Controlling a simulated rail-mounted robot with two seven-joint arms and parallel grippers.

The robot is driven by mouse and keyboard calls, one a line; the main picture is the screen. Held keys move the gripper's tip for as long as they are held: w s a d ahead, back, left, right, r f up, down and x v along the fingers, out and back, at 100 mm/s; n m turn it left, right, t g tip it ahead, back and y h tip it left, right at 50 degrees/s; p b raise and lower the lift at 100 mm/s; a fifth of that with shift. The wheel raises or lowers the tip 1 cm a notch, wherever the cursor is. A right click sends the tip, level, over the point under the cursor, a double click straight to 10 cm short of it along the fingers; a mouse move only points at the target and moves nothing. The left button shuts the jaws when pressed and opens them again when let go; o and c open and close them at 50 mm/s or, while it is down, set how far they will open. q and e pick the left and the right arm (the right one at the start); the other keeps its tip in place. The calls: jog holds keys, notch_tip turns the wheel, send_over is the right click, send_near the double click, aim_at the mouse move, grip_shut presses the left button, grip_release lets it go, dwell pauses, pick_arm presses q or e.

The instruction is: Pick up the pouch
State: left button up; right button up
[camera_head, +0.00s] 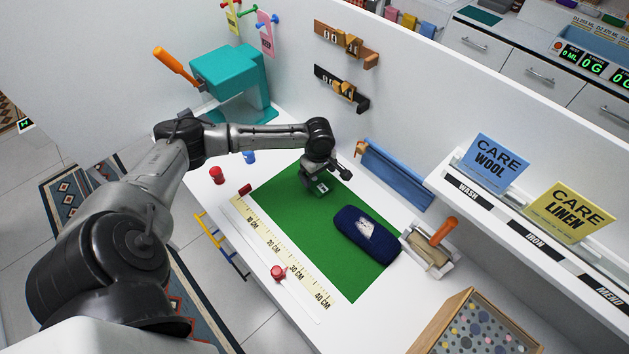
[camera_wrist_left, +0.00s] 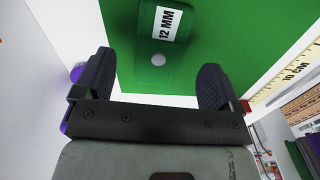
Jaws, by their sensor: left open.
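A small green pouch (camera_wrist_left: 195,62) with a white "12 MM" label and a pale round button lies on the green mat (camera_wrist_left: 112,18). In the wrist view it is just beyond and between the spread fingertips of my left gripper (camera_wrist_left: 155,75). No contact with the fingers shows. In the head view the pouch's pale label (camera_head: 321,188) shows beside my left gripper (camera_head: 330,178), which is low over the far part of the mat and open with nothing in it. My right gripper is out of view.
A navy padded bundle (camera_head: 365,236) lies on the mat to the right. A yellow ruler (camera_head: 282,258) runs along the mat's near edge. A teal machine (camera_head: 232,80) stands behind left, and a blue bar (camera_head: 394,172) is by the back wall. Bare green mat lies in front.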

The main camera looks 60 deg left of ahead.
aim_at(318, 183)
pick_arm(q)
notch_tip(318, 183, down, 4)
jog(key=shift+d+f+b, duration=0.1)
jog(key=shift+f+b, duration=0.15)
jog(key=shift+b, duration=0.15)
jog(key=c, duration=1)
jog(key=shift+r, duration=0.15)
